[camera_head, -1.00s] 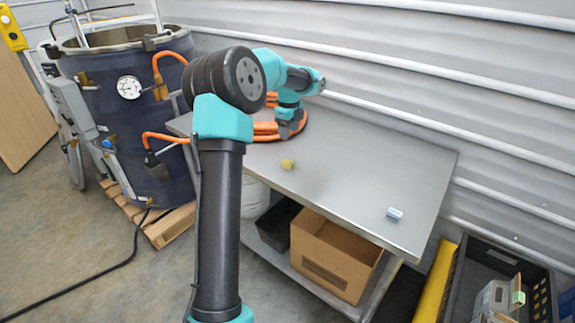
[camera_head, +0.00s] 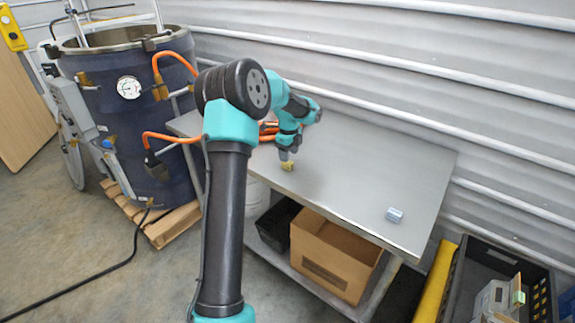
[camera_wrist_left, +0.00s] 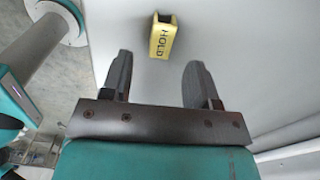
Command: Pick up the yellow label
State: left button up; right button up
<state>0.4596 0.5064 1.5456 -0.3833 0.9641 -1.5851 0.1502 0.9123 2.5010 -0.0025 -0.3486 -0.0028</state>
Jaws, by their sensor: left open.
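The yellow label (camera_head: 287,166) lies on the grey metal table (camera_head: 400,170) near its front edge. My left gripper (camera_head: 287,156) is right above or beside the label in the head view. In the left wrist view my left gripper (camera_wrist_left: 155,78) is open, with the label just beyond its two fingertips and nothing between them. My right gripper is in neither view.
An orange cable (camera_head: 268,130) lies behind my left arm. A cardboard box (camera_head: 334,255) sits on the lower shelf. A dark drum (camera_head: 135,110) stands at left. The table's middle is clear.

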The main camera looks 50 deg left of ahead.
aim_at(288, 165)
pick_arm(q)
jog(key=shift+a+f, duration=0.15)
jog(key=shift+f, duration=1.15)
jog(key=shift+a+f, duration=0.15)
jog(key=shift+f, duration=1.15)
jog(key=shift+c, duration=0.4)
jog(key=c, duration=0.9)
